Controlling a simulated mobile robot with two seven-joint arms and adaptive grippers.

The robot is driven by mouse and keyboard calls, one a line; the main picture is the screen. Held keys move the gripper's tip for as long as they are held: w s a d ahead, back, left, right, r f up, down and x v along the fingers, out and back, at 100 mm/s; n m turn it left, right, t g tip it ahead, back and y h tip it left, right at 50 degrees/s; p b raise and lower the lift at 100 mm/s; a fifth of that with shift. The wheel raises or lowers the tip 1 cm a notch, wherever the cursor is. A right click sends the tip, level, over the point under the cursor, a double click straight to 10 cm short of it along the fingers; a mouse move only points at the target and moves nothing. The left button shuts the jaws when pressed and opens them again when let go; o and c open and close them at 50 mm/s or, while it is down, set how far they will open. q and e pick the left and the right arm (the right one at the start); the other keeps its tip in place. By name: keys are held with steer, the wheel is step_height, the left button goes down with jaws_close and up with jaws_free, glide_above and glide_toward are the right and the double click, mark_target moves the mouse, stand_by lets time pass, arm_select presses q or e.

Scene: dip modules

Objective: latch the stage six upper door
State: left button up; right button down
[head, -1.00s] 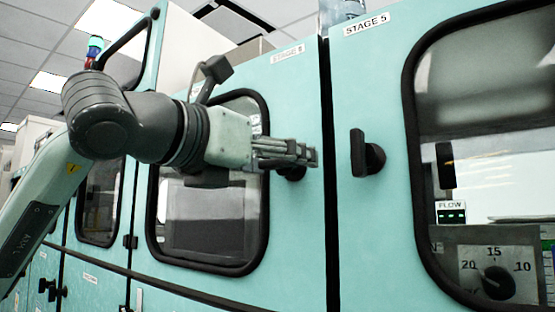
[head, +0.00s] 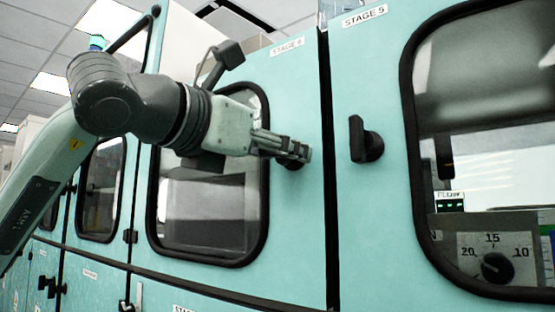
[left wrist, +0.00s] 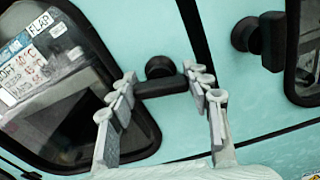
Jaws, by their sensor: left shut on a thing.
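The stage six upper door (head: 297,95) is teal with a dark-framed window, and looks about flush with the stage 5 door beside it. Its black handle (left wrist: 158,85) has a round hub and a bar lying crosswise to the door seam in the left wrist view. My left gripper (head: 297,151) is at this handle and mostly covers it in the head view. In the left wrist view the fingers (left wrist: 160,88) stand on both sides of the bar, shut on it. Whether the latch is engaged cannot be seen. My right gripper is not in view.
A lower row of doors (head: 90,274) runs beneath. Another windowed door (head: 103,190) stands at the left.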

arm_select(q)
steer(key=m+b, duration=0.3)
steer(key=m, duration=0.3)
steer(key=shift+f, duration=0.1)
steer(key=shift+d+m+b, duration=0.1)
steer(key=shift+m+b, duration=0.35)
steer(key=shift+m, duration=0.75)
steer(key=m, duration=0.2)
steer(key=shift+m, duration=0.3)
steer(key=shift+m+b, duration=0.4)
steer(key=shift+m, duration=1.8)
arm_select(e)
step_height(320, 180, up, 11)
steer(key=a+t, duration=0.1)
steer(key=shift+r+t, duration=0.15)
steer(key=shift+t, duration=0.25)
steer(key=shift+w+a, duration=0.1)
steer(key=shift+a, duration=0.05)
arm_select(q)
steer(key=o, duration=1.2)
steer(key=shift+s, duration=0.15)
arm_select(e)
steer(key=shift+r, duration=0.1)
